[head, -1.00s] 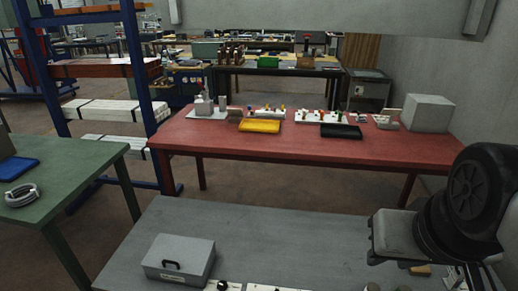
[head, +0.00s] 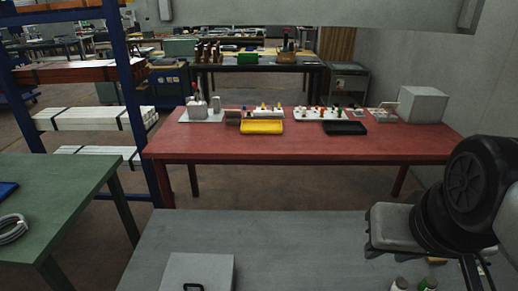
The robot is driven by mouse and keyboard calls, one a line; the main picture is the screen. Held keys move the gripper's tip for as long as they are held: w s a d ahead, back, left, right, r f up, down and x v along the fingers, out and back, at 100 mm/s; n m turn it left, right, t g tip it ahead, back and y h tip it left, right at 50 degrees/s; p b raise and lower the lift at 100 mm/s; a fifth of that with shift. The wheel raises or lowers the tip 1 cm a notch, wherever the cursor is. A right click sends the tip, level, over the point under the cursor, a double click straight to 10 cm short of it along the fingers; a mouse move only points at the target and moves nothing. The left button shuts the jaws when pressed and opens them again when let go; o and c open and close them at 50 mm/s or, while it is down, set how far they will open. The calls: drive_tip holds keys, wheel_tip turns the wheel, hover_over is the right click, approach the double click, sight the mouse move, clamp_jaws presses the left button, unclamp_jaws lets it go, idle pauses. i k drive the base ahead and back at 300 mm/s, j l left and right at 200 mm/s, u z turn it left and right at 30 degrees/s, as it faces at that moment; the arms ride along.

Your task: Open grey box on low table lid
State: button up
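The grey box (head: 198,272) sits on the low grey table (head: 290,240) at the bottom of the head view, left of centre. Its lid is shut flat, and a dark handle (head: 193,287) shows on the side facing me. The lower part of the box is cut off by the picture edge. My arm (head: 440,215) fills the right side of the view. Only a small part of my gripper may show at the bottom right edge; its fingers are not clearly seen, well right of the box.
A red table (head: 300,147) stands behind with a yellow tray (head: 262,127), a black tray (head: 345,128) and a light grey box (head: 421,104). A green table (head: 70,185) is at left. Small bottles (head: 427,284) stand near my arm. The grey table's middle is clear.

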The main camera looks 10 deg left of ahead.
sight(183, 272)
drive_tip(key=j, duration=2.7)
drive_tip(key=i+z, duration=0.05)
drive_tip(key=i, duration=0.05)
